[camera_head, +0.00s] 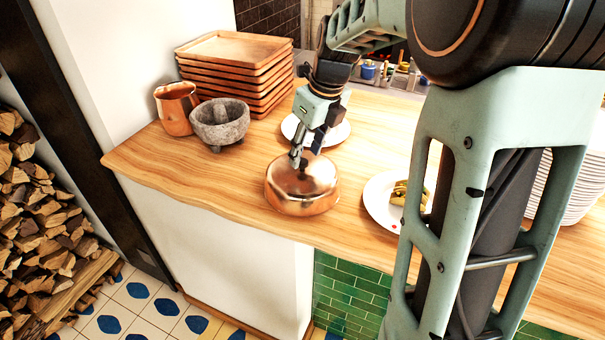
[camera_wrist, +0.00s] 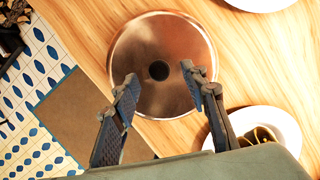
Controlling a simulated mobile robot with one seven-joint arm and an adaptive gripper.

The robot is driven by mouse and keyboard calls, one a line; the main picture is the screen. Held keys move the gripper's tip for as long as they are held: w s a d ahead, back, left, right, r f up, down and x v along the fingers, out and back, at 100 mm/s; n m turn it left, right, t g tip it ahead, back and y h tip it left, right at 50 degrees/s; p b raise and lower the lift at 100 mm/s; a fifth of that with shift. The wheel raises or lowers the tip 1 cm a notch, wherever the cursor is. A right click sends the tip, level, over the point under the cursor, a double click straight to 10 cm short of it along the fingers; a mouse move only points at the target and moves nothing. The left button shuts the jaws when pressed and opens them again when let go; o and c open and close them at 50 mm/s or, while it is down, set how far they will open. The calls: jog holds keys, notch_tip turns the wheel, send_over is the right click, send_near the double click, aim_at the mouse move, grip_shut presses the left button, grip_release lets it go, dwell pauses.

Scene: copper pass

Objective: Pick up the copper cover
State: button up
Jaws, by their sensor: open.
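The copper cover (camera_head: 303,190) is a round, shiny dome with a dark knob on top, sitting on the wooden counter near its front edge. In the wrist view the cover (camera_wrist: 150,90) is seen from above, with its dark knob (camera_wrist: 159,70) in the middle. My gripper (camera_head: 302,158) is just above the cover. In the wrist view my gripper (camera_wrist: 158,80) is open and empty, with its fingertips on either side of the knob in the picture. I cannot tell whether the fingers reach down to the knob's height.
The wooden counter (camera_head: 240,172) holds a white plate with food (camera_head: 378,202), another white plate (camera_head: 335,134), a stone mortar (camera_head: 220,130), a copper jug (camera_head: 177,110) and stacked wooden trays (camera_head: 235,75). The counter is clear left of the cover. Stacked plates (camera_head: 570,190) stand at right.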

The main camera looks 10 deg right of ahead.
aim_at(303, 175)
jog(key=shift+x, duration=1.35)
jog(key=shift+r, duration=0.1)
grip_shut()
